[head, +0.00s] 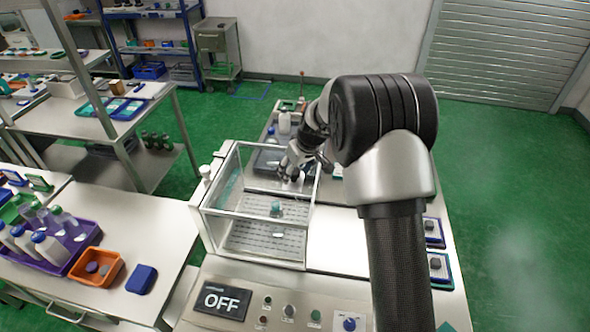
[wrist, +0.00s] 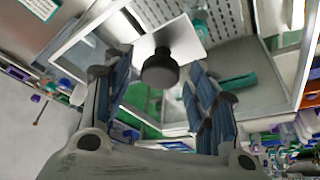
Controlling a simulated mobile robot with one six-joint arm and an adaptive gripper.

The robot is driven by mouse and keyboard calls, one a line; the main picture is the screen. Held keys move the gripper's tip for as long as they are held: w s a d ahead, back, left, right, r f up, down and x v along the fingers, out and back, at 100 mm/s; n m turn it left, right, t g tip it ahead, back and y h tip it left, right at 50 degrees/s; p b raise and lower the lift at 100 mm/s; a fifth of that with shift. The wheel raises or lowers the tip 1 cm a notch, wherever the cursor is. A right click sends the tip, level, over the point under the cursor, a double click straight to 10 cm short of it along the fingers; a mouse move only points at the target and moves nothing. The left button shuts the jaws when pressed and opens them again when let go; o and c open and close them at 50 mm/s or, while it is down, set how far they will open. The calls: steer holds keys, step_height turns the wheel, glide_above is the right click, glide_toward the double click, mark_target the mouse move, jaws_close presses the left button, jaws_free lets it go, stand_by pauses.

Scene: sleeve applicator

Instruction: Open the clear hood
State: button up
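The clear hood (head: 252,212), a white-framed transparent box, sits over a slotted plate on the machine and looks closed. My gripper (head: 291,169) is at the far right part of the hood in the head view. In the wrist view my gripper (wrist: 160,78) is open, with blue-padded fingers spread apart. A dark round knob (wrist: 160,70) on a pale plate shows between the fingers, with no clear contact. The hood's frame (wrist: 88,32) shows around it in the wrist view. A small teal-topped item (head: 276,209) is seen inside the hood.
The machine's front panel has a display (head: 222,301) reading OFF and several knobs. A side table at left holds a purple tray (head: 62,262) of bottles, an orange bin (head: 97,267) and a blue box (head: 141,279). Green floor is free at right.

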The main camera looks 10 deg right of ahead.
jaws_close()
stand_by(0.5)
steer(key=s+d+b, duration=0.4)
steer(key=s+d, duration=0.1)
steer(key=d, duration=0.8)
steer(key=s+d+b, duration=0.4)
steer(key=s+d, duration=0.2)
steer(key=d, duration=0.8)
steer(key=shift+s+d, duration=0.15)
steer(key=shift+o, duration=0.6)
jaws_free()
steer(key=shift+r, duration=0.1)
steer(key=v, duration=1.2)
